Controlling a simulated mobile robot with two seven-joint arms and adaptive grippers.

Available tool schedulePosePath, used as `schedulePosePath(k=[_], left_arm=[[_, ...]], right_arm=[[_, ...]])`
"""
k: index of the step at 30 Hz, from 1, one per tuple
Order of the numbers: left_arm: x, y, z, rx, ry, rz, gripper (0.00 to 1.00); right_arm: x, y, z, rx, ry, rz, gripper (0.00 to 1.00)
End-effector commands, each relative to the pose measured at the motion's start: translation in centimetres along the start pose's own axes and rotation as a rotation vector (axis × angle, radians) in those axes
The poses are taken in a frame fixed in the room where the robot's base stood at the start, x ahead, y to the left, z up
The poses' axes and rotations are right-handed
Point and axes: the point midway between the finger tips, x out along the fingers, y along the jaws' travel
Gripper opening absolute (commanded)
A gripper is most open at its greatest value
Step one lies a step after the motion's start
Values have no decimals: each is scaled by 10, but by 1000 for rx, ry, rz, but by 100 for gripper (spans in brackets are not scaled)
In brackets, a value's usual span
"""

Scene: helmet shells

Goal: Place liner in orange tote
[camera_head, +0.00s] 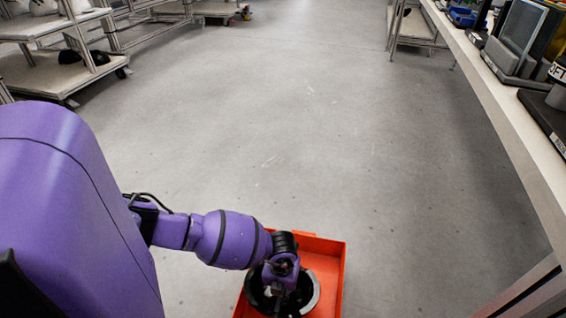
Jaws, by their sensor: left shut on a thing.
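My left gripper (279,287) reaches in from the left at the bottom of the view, over the orange tote (331,262). It is shut on the liner (309,300), a dark, rounded piece with a grey rim part showing on its right. The liner is within the tote's outline in the picture. I cannot tell whether it touches the tote's floor. The gripper's fingertips are partly hidden by the wrist and the dark liner. The tote is cut off by the bottom edge. My right gripper is not in view.
A long workbench (510,123) with monitors and other gear runs down the right side. Wheeled shelf carts (50,72) stand at the upper left. The grey floor (300,130) between them is open.

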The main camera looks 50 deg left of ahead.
Motion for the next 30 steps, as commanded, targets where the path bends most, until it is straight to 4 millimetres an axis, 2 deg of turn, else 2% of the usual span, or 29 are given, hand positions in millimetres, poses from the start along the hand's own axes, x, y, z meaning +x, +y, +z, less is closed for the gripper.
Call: schedulePosePath(k=[1,3,15,16,19,30], left_arm=[[13,0,-2,0,4,1,0],[20,-1,-2,1,4,1,0],[25,-1,-2,2,2,-1,0],[24,-1,-2,2,2,0,16],[24,-1,-2,2,2,0,29],[20,0,-2,2,2,0,31]], right_arm=[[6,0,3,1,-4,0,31],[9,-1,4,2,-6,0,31],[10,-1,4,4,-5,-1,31],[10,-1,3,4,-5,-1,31],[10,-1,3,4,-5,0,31],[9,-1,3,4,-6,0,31]])
